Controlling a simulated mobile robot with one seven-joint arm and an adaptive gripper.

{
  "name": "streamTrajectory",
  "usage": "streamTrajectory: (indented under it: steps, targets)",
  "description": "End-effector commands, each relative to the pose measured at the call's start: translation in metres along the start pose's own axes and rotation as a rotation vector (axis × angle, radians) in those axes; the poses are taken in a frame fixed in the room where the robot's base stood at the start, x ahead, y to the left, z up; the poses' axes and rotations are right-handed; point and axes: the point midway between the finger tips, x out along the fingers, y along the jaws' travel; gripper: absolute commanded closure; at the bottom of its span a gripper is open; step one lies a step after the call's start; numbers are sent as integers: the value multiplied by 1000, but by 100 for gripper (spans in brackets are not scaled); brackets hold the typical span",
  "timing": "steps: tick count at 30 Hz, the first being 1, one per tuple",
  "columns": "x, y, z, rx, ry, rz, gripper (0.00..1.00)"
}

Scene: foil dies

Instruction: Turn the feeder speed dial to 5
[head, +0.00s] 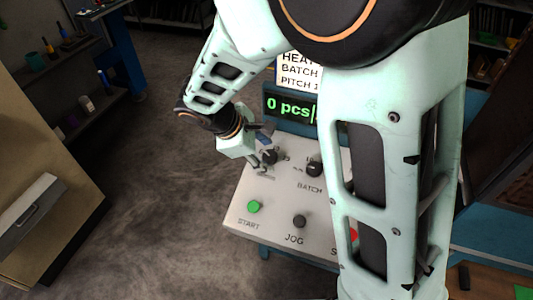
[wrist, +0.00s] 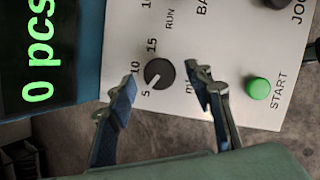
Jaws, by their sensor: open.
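A black dial (wrist: 159,74) with a white pointer sits on the pale panel (wrist: 125,30), with 5, 10 and 15 printed around it. Its pointer aims down-left in the wrist view, close to the 5; I cannot tell if it is exactly on it. The dial's name is not readable. My gripper (wrist: 164,82) is open, one finger on each side of the dial, with visible gaps. In the head view the dial (head: 270,157) shows partly behind my gripper (head: 262,152). The green-lettered display (head: 290,107) reads "0 pcs", cut off by my arm.
A second black dial (head: 314,169) stands right of the first, above "BATCH". A green START button (head: 254,207) and a dark JOG button (head: 299,221) are nearer the front edge. My arm hides the panel's right part. A wooden cabinet (head: 50,160) stands left, across open floor.

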Motion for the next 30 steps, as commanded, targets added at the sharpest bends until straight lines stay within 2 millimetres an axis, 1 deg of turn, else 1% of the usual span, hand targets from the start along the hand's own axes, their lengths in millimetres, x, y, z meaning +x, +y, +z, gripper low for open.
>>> streamTrajectory:
  steps: [1,9,12,15,20,30]
  targets:
    - [-10,1,-1,0,4,5,53]
    - [-67,1,-1,1,4,5,53]
    - [-85,1,-1,0,5,4,53]
    - [-97,0,-1,-2,3,3,53]
    - [-107,0,-1,-1,3,2,53]
    - [-108,0,-1,7,7,0,53]
